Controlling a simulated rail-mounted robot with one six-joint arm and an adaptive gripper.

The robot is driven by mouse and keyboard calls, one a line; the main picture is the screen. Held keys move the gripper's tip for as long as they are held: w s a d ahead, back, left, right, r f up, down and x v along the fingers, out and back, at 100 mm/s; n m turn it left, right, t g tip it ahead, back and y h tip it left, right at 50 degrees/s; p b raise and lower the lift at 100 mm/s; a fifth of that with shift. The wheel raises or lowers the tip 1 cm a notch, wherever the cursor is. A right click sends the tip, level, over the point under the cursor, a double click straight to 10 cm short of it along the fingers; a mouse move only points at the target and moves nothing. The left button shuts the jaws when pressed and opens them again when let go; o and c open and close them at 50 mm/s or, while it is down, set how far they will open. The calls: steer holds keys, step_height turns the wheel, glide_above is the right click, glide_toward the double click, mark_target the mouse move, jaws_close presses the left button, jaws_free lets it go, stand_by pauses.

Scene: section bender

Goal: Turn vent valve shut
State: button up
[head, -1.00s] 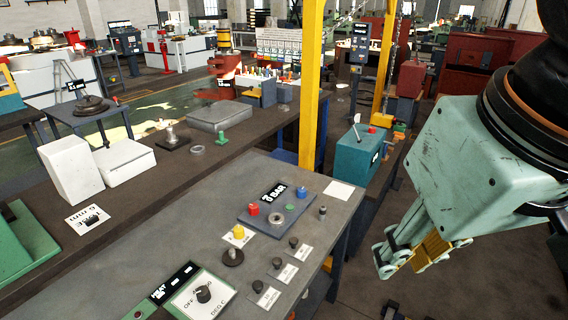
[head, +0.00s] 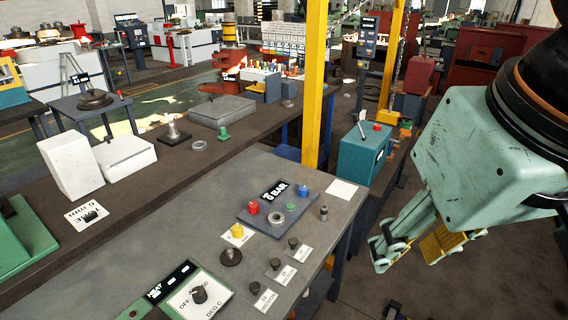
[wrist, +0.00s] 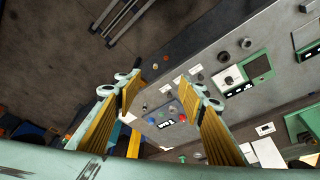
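No control carries a readable vent valve label, so I cannot tell which one it is. On the grey bench stands a blue-grey panel (head: 249,216) with a BAR display (head: 276,190), a red button, a blue button, a green button and a pale ring. Black knobs (head: 275,264) with white labels stand in front, and a larger dark round knob (head: 231,257) stands beside a yellow button. My gripper (head: 406,263) is right of the bench, apart from everything. In the wrist view my gripper (wrist: 158,84) is open and empty.
A heater box with a dial (head: 199,294) sits at the bench's front. A yellow post (head: 314,90) rises behind the panel. A teal box with a lever (head: 362,153) stands behind my gripper. Open floor lies below my gripper.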

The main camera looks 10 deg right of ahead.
steer(key=w+r+m+g, duration=0.1)
steer(key=w+r+m, duration=0.1)
steer(key=w, duration=0.7)
steer(key=w+r+m, duration=0.2)
steer(key=w+r, duration=0.1)
steer(key=w, duration=0.7)
steer(key=m+g+p, duration=0.3)
steer(key=m+g, duration=0.1)
steer(key=m, duration=0.7)
glide_above(304, 187)
step_height(304, 187, down, 29)
steer(key=shift+w+a+f, duration=0.25)
steer(key=shift+f, duration=0.25)
steer(key=shift+f, duration=0.1)
steer(key=shift+s+d+f+b, duration=0.1)
steer(key=shift+s+f+b, duration=0.1)
steer(key=shift+f, duration=2.05)
steer(key=shift+s+a+f+b, duration=0.1)
steer(key=shift+f+b, duration=0.1)
steer(key=shift+f, duration=2.1)
steer(key=shift+s+d+f+b, duration=0.1)
steer(key=shift+f+b, duration=0.1)
steer(key=shift+f, duration=2.05)
